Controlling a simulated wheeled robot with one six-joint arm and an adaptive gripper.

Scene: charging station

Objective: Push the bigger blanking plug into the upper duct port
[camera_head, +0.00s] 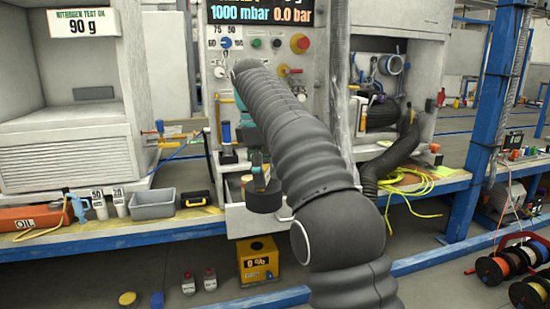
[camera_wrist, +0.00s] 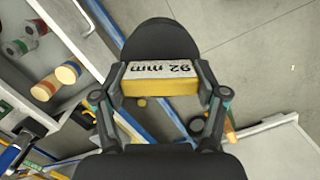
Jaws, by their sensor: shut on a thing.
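In the wrist view my gripper (camera_wrist: 161,82) is shut on a yellow block with a white "92 mm" label, which looks like the grip of a blanking plug (camera_wrist: 160,88). A dark rounded body shows beyond the label. In the head view a dark round body (camera_head: 264,197) hangs below my gripper (camera_head: 258,170), in front of the bench panel; the gripper is small and partly hidden by my arm. A pale ring-shaped opening (camera_head: 391,65) sits high in the right cabinet; I cannot tell whether it is the upper duct port. I cannot make out a smaller plug.
A ribbed black hose (camera_head: 398,155) bends down from the right cabinet to the bench near a yellow cable (camera_head: 415,190). A grey tray (camera_head: 152,205) stands on the left bench. A yellow box (camera_head: 258,260) stands below the bench. My arm covers the middle of the head view.

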